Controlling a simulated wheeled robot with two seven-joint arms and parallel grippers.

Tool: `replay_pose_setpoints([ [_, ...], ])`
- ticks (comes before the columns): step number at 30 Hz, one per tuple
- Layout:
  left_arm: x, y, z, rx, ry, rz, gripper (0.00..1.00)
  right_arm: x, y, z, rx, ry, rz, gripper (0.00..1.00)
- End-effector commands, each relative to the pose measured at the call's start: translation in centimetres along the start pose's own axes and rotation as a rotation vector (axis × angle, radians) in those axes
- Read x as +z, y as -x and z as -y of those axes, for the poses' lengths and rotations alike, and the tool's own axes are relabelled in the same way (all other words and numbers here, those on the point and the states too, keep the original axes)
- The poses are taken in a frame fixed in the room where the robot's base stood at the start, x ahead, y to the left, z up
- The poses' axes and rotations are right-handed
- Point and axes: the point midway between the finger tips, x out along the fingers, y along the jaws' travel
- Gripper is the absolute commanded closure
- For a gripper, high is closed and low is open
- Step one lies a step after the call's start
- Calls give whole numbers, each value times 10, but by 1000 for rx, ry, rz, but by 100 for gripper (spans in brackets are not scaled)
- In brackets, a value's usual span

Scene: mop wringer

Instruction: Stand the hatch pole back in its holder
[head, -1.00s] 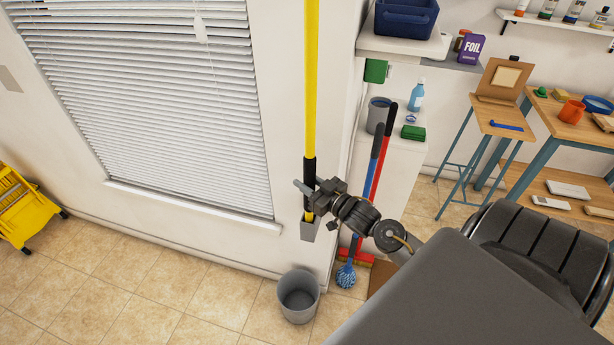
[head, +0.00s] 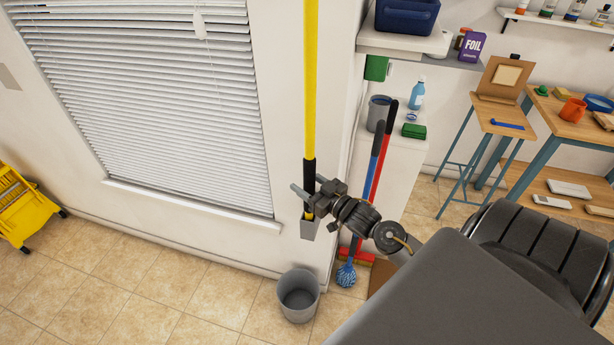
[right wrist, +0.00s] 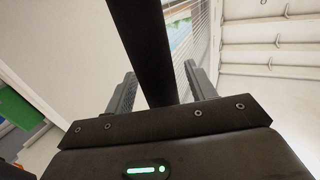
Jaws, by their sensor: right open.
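The hatch pole (head: 310,80) is yellow with a black grip section and stands upright against the wall by the window. Its yellow lower end sits in the small grey holder (head: 309,229) on the wall. My right gripper (head: 303,188) is at the pole's lower part, just above the holder. In the right wrist view, the pole's black grip (right wrist: 145,50) passes between the two fingers (right wrist: 160,88), which are open with gaps beside it. My left gripper is not in view.
A grey bin (head: 298,296) stands on the floor below the holder. A blue mop and a red broom (head: 383,150) lean to the right by a white cabinet (head: 400,165). A yellow mop wringer (head: 22,208) is at the far left.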

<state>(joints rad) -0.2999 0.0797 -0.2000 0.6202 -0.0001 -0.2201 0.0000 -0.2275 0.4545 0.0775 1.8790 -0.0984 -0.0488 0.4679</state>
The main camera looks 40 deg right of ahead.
Motion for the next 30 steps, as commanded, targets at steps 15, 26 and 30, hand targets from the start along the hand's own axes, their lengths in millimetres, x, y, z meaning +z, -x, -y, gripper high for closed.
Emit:
replay_pose_setpoints([
  [15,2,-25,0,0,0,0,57,2,87,0,0,1,0,45],
  [26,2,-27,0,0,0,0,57,-1,106,0,1,1,-3,45],
  [30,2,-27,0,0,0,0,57,-1,106,0,0,1,-3,45],
])
